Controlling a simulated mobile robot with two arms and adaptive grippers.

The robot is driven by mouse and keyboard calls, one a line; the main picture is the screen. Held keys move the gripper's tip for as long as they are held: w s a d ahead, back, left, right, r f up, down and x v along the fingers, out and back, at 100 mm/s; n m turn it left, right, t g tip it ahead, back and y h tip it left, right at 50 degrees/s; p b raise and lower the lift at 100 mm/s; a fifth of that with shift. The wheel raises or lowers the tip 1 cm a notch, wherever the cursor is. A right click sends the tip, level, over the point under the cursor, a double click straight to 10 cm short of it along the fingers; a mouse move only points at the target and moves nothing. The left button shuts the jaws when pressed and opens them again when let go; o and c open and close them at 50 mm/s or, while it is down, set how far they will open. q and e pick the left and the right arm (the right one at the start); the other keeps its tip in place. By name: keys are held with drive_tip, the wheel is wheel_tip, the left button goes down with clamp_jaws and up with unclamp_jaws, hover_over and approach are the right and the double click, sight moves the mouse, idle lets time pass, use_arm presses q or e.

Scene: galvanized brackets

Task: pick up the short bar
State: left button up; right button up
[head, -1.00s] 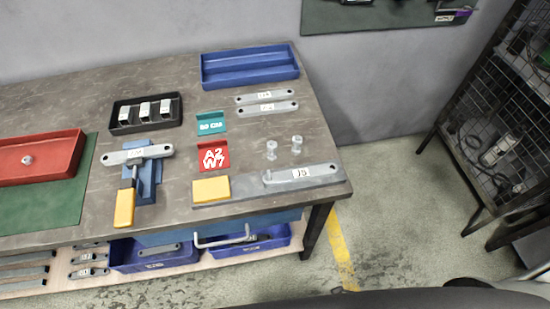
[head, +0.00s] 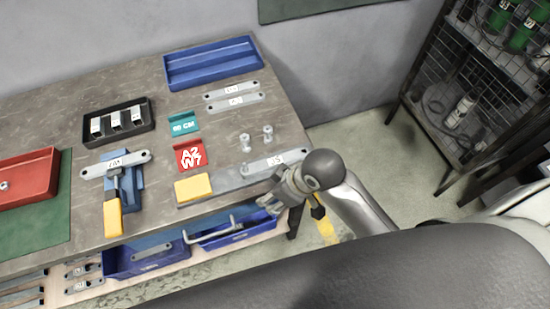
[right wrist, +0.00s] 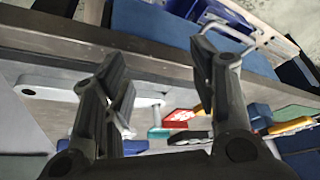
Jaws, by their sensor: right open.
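A light grey bar with a paper label (head: 272,162) lies at the table's front right corner, on a longer grey steel strip with a yellow block (head: 194,187) at its left end. A light grey bar shows in the right wrist view (right wrist: 55,80), partly behind a finger. Two similar bars (head: 230,90) (head: 234,102) lie side by side farther back, and another bar (head: 130,161) lies across a blue clamp. I cannot tell by label which is the short bar. My right gripper (head: 289,187) is open and empty at the front table edge by the corner bar; it also shows in the right wrist view (right wrist: 165,65).
Two upright metal pegs (head: 245,142) (head: 267,133) stand behind the corner bar. Red (head: 190,156) and teal (head: 184,124) signs stand to the left. A blue tray (head: 212,62) is at the back. Blue bins (head: 145,257) sit below the tabletop. A wire rack (head: 475,95) stands right.

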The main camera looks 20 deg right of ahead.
wheel_tip(320, 180, up, 3)
drive_tip(key=w+a+n, duration=0.2)
drive_tip(key=a+n, duration=0.1)
wheel_tip(320, 180, up, 6)
drive_tip(key=n+g+h, duration=0.3)
drive_tip(key=n, duration=0.5)
hover_over(275, 161)
drive_tip(key=d, duration=0.1)
wheel_tip(275, 161, down, 6)
drive_tip(key=shift+d+r+p, duration=0.1)
drive_tip(key=shift+r+p, duration=0.15)
drive_tip(key=shift+p, duration=0.25)
drive_tip(key=f, duration=0.2)
drive_tip(key=a+f+p, duration=0.1)
drive_tip(key=f, duration=0.1)
drive_tip(key=shift+p, duration=0.3)
drive_tip(key=shift+f, duration=0.65)
clamp_jaws()
drive_tip(key=shift+r, duration=0.1)
